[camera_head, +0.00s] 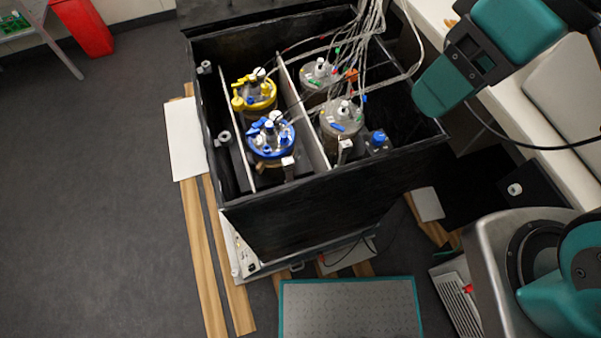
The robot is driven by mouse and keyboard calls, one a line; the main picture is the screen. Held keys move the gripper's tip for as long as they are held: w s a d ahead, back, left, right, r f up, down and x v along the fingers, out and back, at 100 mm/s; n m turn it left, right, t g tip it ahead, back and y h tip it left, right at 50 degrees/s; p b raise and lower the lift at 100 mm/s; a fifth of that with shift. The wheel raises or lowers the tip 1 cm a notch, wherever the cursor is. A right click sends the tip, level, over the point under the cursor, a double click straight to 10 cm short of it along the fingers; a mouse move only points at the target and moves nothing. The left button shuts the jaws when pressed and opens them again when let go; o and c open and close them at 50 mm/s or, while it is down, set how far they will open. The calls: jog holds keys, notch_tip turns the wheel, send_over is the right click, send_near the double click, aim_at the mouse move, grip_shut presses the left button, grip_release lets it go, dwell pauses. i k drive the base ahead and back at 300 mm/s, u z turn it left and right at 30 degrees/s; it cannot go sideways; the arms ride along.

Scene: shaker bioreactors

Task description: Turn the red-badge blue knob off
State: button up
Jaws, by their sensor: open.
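Blue knobs and caps show on the gear inside the black open-topped box. A blue knob (378,140) stands at the box's right inner side. A vessel with a blue ring (271,140) at the front left has several blue knobs and caps on its lid. I cannot make out a red badge on any knob at this size, so I cannot tell which is the red-badge one. Teal and black parts of my arm reach in from the upper right, above the box's right edge. I see no gripper fingers; nothing of mine touches a knob.
The black box (310,215) has high walls and inner dividers. A yellow-ringed vessel (258,95) and two grey-lidded vessels (341,117) stand inside. Tubes (372,45) hang over its back. A teal-edged plate (350,308) lies in front. Open floor (95,200) is at left.

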aim_at(378, 138)
jog(key=u, duration=0.05)
jog(key=k, duration=1)
jog(key=u, duration=1.5)
jog(key=i, duration=1.05)
jog(key=z, duration=1.6)
